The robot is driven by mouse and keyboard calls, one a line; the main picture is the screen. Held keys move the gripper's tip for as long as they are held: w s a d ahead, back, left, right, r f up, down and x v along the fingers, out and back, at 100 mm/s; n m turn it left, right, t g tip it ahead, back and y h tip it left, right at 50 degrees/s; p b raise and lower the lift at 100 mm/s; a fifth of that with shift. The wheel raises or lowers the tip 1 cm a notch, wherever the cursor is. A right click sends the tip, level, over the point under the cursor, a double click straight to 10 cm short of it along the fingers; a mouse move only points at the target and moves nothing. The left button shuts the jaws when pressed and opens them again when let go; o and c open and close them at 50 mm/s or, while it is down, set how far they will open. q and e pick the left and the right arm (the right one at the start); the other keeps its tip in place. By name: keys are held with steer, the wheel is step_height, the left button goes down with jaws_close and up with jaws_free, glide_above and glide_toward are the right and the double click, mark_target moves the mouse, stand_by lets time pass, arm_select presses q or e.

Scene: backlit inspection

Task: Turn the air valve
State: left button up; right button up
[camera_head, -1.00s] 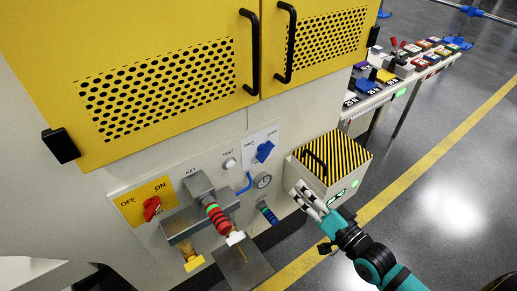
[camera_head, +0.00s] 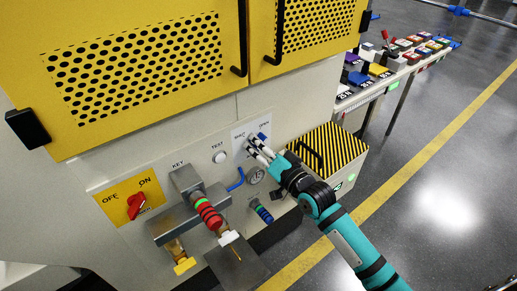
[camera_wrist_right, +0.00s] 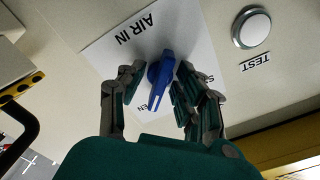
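The blue air valve handle (camera_head: 263,135) is on a white plate marked SHUT and OPEN on the machine's front panel. In the head view my right gripper (camera_head: 256,147) covers part of it. In the right wrist view the blue handle (camera_wrist_right: 160,76) sits between the fingers of my right gripper (camera_wrist_right: 158,82), below the words AIR IN on the plate (camera_wrist_right: 134,34). The fingers are open, one side left and the other right of the handle, with narrow gaps visible. My left gripper is not in view.
A striped box (camera_head: 335,150) stands to the right.

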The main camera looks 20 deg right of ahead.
jaws_close()
steer(key=shift+r+n, duration=0.1)
steer(key=shift+n, duration=0.2)
stand_by(0.3)
steer(key=n+p, duration=0.2)
steer(key=shift+n, duration=0.3)
steer(key=n+p, duration=0.2)
steer(key=n, duration=0.2)
steer(key=shift+n, duration=0.3)
steer(key=n+p, duration=0.2)
steer(key=n, duration=0.3)
steer(key=shift+w+n+p, duration=0.1)
steer(key=shift+n+p, duration=0.35)
steer(key=shift+n, duration=2.05)
jaws_free()
